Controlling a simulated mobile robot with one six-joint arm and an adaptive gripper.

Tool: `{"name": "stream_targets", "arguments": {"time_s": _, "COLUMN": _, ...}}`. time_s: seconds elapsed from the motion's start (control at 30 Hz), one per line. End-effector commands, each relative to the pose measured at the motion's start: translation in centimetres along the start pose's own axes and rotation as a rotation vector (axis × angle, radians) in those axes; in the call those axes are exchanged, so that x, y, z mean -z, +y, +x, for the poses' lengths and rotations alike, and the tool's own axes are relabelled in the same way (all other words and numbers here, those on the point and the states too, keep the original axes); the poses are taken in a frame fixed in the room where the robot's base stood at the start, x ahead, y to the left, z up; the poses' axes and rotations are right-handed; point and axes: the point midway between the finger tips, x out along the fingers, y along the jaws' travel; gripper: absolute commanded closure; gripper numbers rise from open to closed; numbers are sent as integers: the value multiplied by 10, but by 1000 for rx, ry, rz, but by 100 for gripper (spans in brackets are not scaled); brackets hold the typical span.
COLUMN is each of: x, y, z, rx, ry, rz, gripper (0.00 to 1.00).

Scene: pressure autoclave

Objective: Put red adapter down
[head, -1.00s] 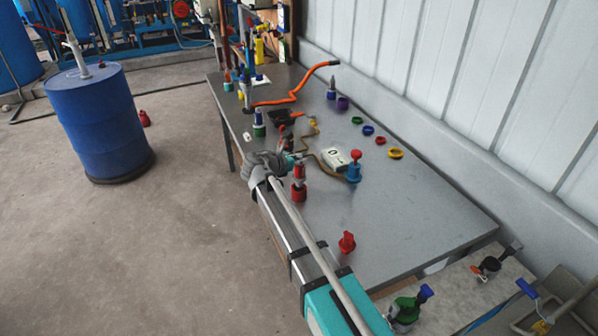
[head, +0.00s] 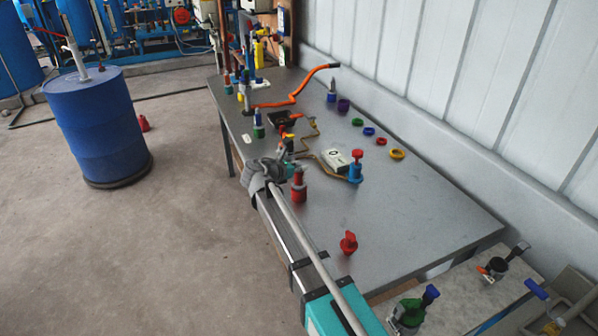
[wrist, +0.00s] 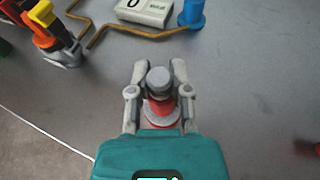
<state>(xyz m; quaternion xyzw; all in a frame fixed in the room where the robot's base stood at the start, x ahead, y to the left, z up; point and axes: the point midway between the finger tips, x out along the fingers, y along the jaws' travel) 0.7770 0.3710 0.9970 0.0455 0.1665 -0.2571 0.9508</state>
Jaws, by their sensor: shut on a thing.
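The red adapter (head: 299,192) is upright at the left part of the grey table (head: 400,220), near its front-left edge. My gripper (head: 292,170) is at its upper part. In the wrist view the red adapter (wrist: 158,108) shows a grey round top between the two fingers of my gripper (wrist: 160,92), which are shut on it.
A red piece (head: 348,243) stands nearer the front. Coloured rings, including a yellow one (head: 397,154), lie at the back. The table's right-middle is clear.

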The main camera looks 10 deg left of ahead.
Motion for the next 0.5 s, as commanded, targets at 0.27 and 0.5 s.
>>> {"name": "stream_targets", "arguments": {"time_s": 0.27, "x": 1, "y": 0, "z": 0, "rx": 0, "ry": -1, "rz": 0, "gripper": 100}}
{"name": "stream_targets", "arguments": {"time_s": 0.5, "x": 5, "y": 0, "z": 2, "rx": 0, "ry": -1, "rz": 0, "gripper": 100}}
